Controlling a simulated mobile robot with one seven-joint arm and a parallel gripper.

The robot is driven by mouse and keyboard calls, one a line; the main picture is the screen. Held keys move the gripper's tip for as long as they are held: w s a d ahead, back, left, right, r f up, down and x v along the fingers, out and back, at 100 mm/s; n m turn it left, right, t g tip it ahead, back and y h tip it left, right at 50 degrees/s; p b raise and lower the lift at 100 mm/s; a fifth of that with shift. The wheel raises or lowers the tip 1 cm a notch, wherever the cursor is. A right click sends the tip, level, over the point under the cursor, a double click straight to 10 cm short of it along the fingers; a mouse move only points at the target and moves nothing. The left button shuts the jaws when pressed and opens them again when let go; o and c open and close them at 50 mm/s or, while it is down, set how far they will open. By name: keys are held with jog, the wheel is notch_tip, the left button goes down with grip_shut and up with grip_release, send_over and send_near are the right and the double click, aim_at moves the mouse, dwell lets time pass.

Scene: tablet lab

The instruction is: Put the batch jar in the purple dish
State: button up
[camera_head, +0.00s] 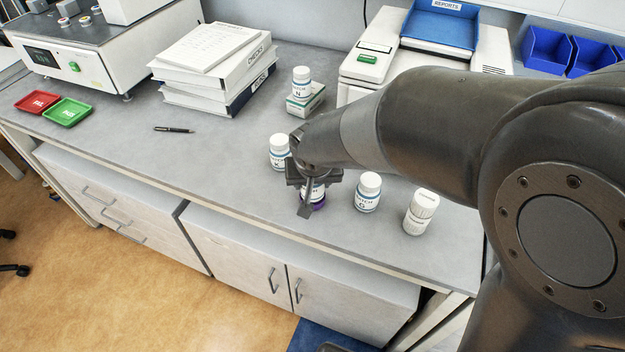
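A white batch jar (316,187) with a blue-banded label shows just under my gripper (309,200), largely hidden by it. A small patch of purple (319,204) shows at the jar's foot; it may be the purple dish, but most of it is hidden. My gripper points down at the jar, with one dark finger in front of it. The other finger is hidden, so its grip on the jar is unclear. Similar white jars stand to the left (279,153) and right (368,192) of the gripper. Another jar (301,82) stands on a small green-and-white box (306,101).
A white ribbed container (421,212) stands at the right, near the bench's front edge. Binders (215,75) and a white machine with a blue tray (440,24) are behind. Red (37,101) and green (67,112) trays and a pen (174,129) lie left.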

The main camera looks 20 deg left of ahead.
jog(key=shift+f, duration=0.4)
jog(key=o, duration=1)
jog(key=shift+o, duration=0.2)
jog(key=v, duration=1.3)
jog(key=shift+w, duration=0.15)
